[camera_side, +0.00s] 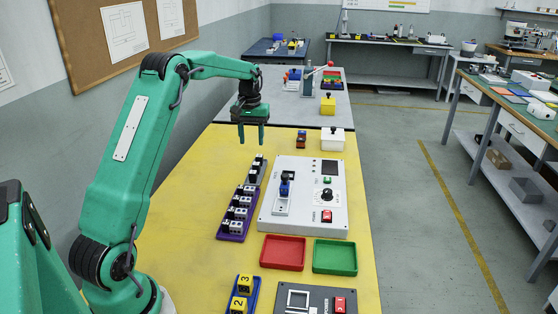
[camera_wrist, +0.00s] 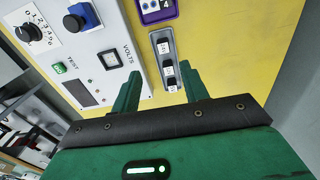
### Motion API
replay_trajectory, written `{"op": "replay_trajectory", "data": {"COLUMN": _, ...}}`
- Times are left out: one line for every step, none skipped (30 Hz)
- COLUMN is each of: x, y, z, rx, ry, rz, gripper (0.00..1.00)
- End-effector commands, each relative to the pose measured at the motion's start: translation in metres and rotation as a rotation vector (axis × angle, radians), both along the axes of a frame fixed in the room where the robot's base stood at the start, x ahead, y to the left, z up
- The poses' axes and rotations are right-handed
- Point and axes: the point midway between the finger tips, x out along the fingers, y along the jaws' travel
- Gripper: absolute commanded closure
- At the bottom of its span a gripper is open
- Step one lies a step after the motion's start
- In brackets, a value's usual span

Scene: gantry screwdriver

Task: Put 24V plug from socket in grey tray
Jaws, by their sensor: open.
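A blue plug with a black knob (camera_side: 285,187) stands upright in the socket at the left of the white test panel (camera_side: 332,170); it also shows at the top left of the wrist view (camera_wrist: 88,14). I cannot read a 24V mark on it. My gripper (camera_side: 251,138) is open and empty, above the yellow table beyond the grey tray. Its two fingers (camera_wrist: 159,78) point down in the side view.
A purple tray (camera_side: 221,236) with several plugs stands nearer. Red (camera_side: 283,264) and green (camera_side: 335,269) trays lie empty in front of the panel. A white box with a black knob (camera_side: 332,142) stands behind it. A blue tray (camera_side: 253,300) with yellow blocks is near the front.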

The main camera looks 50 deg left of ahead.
Motion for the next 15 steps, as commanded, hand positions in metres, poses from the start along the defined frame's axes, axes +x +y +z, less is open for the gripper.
{"op": "replay_trajectory", "data": {"x": 0.000, "y": -0.006, "z": 0.006, "rx": 0.004, "ry": -0.007, "rz": -0.011, "gripper": 0.55}}
{"op": "replay_trajectory", "data": {"x": -0.001, "y": -0.009, "z": 0.010, "rx": 0.006, "ry": -0.011, "rz": -0.018, "gripper": 0.55}}
{"op": "replay_trajectory", "data": {"x": -0.002, "y": -0.015, "z": 0.015, "rx": 0.010, "ry": -0.017, "rz": -0.030, "gripper": 0.55}}
{"op": "replay_trajectory", "data": {"x": -0.003, "y": -0.020, "z": 0.020, "rx": 0.013, "ry": -0.022, "rz": -0.039, "gripper": 0.55}}
{"op": "replay_trajectory", "data": {"x": -0.004, "y": -0.025, "z": 0.024, "rx": 0.017, "ry": -0.028, "rz": -0.048, "gripper": 0.55}}
{"op": "replay_trajectory", "data": {"x": -0.006, "y": -0.032, "z": 0.031, "rx": 0.022, "ry": -0.036, "rz": -0.063, "gripper": 0.55}}
{"op": "replay_trajectory", "data": {"x": -0.007, "y": -0.039, "z": 0.036, "rx": 0.025, "ry": -0.042, "rz": -0.075, "gripper": 0.55}}
{"op": "replay_trajectory", "data": {"x": -0.009, "y": -0.045, "z": 0.042, "rx": 0.029, "ry": -0.049, "rz": -0.087, "gripper": 0.55}}
{"op": "replay_trajectory", "data": {"x": -0.012, "y": -0.054, "z": 0.049, "rx": 0.035, "ry": -0.059, "rz": -0.104, "gripper": 0.55}}
{"op": "replay_trajectory", "data": {"x": -0.015, "y": -0.061, "z": 0.054, "rx": 0.038, "ry": -0.066, "rz": -0.118, "gripper": 0.55}}
{"op": "replay_trajectory", "data": {"x": -0.017, "y": -0.068, "z": 0.060, "rx": 0.044, "ry": -0.075, "rz": -0.133, "gripper": 0.55}}
{"op": "replay_trajectory", "data": {"x": -0.022, "y": -0.078, "z": 0.067, "rx": 0.048, "ry": -0.085, "rz": -0.151, "gripper": 0.55}}
{"op": "replay_trajectory", "data": {"x": -0.025, "y": -0.085, "z": 0.072, "rx": 0.052, "ry": -0.092, "rz": -0.165, "gripper": 0.55}}
{"op": "replay_trajectory", "data": {"x": -0.028, "y": -0.092, "z": 0.076, "rx": 0.056, "ry": -0.100, "rz": -0.179, "gripper": 0.55}}
{"op": "replay_trajectory", "data": {"x": -0.033, "y": -0.101, "z": 0.082, "rx": 0.061, "ry": -0.111, "rz": -0.196, "gripper": 0.55}}
